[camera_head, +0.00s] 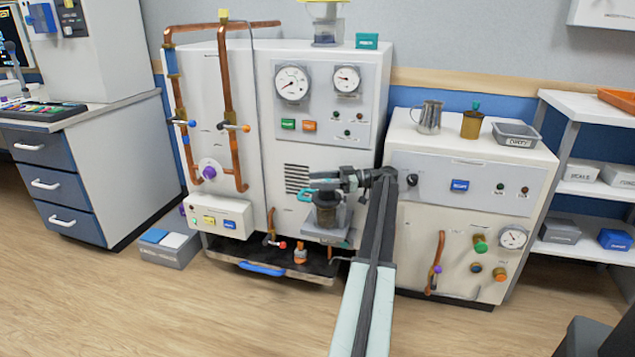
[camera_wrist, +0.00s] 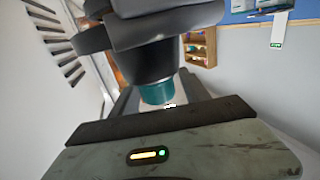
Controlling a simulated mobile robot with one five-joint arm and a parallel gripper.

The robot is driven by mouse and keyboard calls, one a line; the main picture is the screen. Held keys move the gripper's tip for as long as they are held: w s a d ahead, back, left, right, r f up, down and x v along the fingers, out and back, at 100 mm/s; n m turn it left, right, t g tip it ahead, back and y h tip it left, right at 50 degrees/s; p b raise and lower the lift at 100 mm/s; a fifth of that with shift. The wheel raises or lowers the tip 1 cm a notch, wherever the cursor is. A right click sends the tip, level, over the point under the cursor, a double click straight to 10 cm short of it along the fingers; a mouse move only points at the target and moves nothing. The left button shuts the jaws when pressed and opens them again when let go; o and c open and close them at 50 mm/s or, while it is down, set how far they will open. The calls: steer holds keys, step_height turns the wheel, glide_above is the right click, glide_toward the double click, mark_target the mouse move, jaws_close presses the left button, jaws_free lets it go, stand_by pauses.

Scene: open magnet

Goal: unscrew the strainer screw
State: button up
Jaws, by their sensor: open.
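My gripper (camera_head: 318,184) reaches in from the right along the front of the tall white machine. It is at a small dark cup-like fitting (camera_head: 328,216) above a small ledge, with teal parts beside it. In the wrist view, the dark rail of my gripper (camera_wrist: 160,124) crosses the lower part. Beyond it is a teal cylinder (camera_wrist: 157,92) with a small white mark, under a large dark rounded body (camera_wrist: 150,60). My gripper is open. I cannot tell which part is the strainer screw, nor whether the gripper touches the fitting.
A low dark tray (camera_head: 270,262) with a blue handle is under the tall machine. A lower white cabinet (camera_head: 470,215) stands right of my arm, with a jug (camera_head: 427,118), a brown pot (camera_head: 471,125) and a grey tray (camera_head: 515,133) on top.

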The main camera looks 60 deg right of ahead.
step_height(320, 180, up, 4)
steer(key=p, duration=0.3)
steer(key=shift+r+p, duration=0.25)
steer(key=shift+p, duration=0.05)
steer(key=s+a, duration=0.1)
steer(key=s+a+f+b, duration=0.1)
steer(key=a, duration=0.1)
steer(key=s+a, duration=0.7)
steer(key=a, duration=0.2)
steer(key=shift+s+a+r+p, duration=0.35)
steer(key=shift+s+r+p, duration=0.05)
steer(key=shift+r+p, duration=0.05)
